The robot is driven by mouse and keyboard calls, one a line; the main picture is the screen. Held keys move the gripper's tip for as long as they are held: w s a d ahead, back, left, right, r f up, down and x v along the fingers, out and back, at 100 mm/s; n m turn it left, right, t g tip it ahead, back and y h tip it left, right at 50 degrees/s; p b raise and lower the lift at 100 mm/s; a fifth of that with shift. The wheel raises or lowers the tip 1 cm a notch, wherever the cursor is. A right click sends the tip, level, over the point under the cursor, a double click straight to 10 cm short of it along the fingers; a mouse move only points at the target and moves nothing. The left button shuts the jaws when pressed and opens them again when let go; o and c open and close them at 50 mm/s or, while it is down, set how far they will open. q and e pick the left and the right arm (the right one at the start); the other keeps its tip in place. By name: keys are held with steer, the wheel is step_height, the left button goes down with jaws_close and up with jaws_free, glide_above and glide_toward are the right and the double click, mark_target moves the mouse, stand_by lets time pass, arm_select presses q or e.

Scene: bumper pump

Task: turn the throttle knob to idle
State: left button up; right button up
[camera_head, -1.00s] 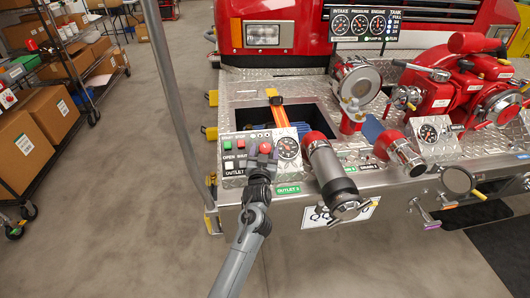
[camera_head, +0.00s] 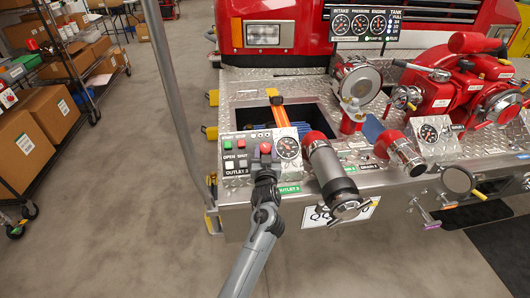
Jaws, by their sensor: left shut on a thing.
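The throttle knob (camera_head: 265,147) is a small red knob on the diamond-plate control panel (camera_head: 235,183) at the left of the bumper. My left gripper (camera_head: 265,158) is at this knob, its dark fingers on either side of it, shut on it. The fingers hide part of the knob and the panel face around it, so the knob's pointer and markings are not readable. My right gripper is not in view.
A dark capped outlet pipe (camera_head: 328,172) stands close on the right. Green and red buttons and the open/shut switches (camera_head: 235,158) lie just left. A grey pole (camera_head: 178,90) rises at the left. Open floor lies in front of the bumper.

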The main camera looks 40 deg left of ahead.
arm_select(q)
steer(key=shift+w+d+n+g+y, duration=0.15)
steer(key=shift+n+g+y, duration=0.8)
steer(key=shift+n, duration=0.25)
steer(key=shift+f+n+g+y+b, duration=0.1)
steer(key=shift+n+g+y+b, duration=0.35)
steer(key=shift+n+b, duration=0.2)
steer(key=n+g+y+b, duration=0.1)
steer(key=n+g+b, duration=0.1)
steer(key=b, duration=0.1)
steer(key=n+g+b, duration=0.3)
steer(key=b, duration=0.1)
steer(key=n+g+y+b, duration=0.1)
steer(key=n+g+b, duration=0.1)
steer(key=n+b, duration=0.1)
steer(key=shift+w+d+n+g+y+b, duration=0.15)
steer(key=shift+w+n+g+y+b, duration=0.15)
steer(key=shift+w+g+b, duration=0.1)
steer(key=shift+n+g+b, duration=0.75)
steer(key=shift+g+b, duration=0.05)
steer(key=shift+b, duration=0.1)
steer(key=shift+r+n+g+b, duration=0.2)
steer(key=shift+n+g+b, duration=0.35)
steer(key=shift+n+g, duration=0.55)
steer(key=o, duration=1.1)
steer(key=shift+c, duration=0.2)
